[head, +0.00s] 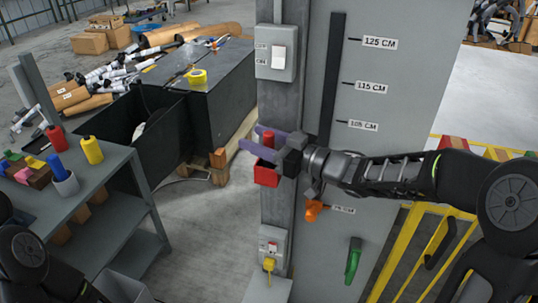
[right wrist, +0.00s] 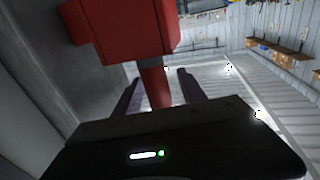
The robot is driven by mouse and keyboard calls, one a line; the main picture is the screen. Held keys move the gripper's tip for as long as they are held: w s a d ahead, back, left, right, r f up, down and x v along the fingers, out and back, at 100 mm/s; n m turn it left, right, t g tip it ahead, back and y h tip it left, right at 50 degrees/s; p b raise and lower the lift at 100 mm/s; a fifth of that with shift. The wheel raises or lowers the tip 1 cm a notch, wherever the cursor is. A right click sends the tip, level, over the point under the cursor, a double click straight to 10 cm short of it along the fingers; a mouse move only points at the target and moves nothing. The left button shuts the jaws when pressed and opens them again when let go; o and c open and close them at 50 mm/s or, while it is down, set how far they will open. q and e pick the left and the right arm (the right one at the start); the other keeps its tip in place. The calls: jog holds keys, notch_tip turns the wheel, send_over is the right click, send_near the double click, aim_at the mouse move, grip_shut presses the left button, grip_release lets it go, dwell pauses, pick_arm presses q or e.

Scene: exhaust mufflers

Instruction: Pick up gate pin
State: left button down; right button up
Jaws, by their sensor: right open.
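The gate pin appears to be the red pin (head: 268,139) standing upright in a red holder (head: 267,175) on the grey post. My right gripper (head: 250,138) reaches in from the right with its purple fingers spread on either side of the pin. In the right wrist view the red pin (right wrist: 153,88) shows between the two open fingers (right wrist: 160,74), with the red holder (right wrist: 120,28) at the top. I cannot tell whether a finger touches the pin. My left gripper is out of view; only part of my left arm shows at the lower left.
A switch box (head: 277,52) is above the holder, and a smaller box with a yellow plug (head: 270,265) is below. A grey panel (head: 400,45) with height labels, an orange handle (head: 314,210) and a green handle (head: 353,261) stands right. A grey shelf (head: 105,178) stands left.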

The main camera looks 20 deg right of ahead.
jog(key=shift+c, duration=0.6)
grip_shut()
dwell(0.3)
